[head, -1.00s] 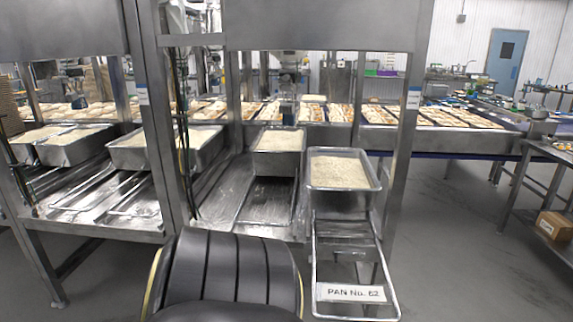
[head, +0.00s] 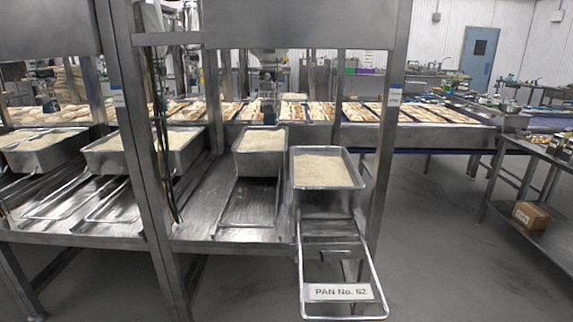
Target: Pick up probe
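I cannot make out a probe in the head view. Neither of my grippers is in view. A metal pan of rice (head: 325,188) sits at the front end of the steel frame, above a pull-out rack with a label (head: 340,291) reading "PAN No. 62". A second rice pan (head: 261,152) stands behind it to the left. More rice pans (head: 103,157) stand further left on the steel stand.
Steel posts (head: 392,130) and the stand's upper panel (head: 300,25) frame the pans. A conveyor with trays of food (head: 425,132) runs behind. A side table (head: 540,148) with a cardboard box (head: 531,216) on its lower shelf stands right. Grey floor (head: 440,260) between is clear.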

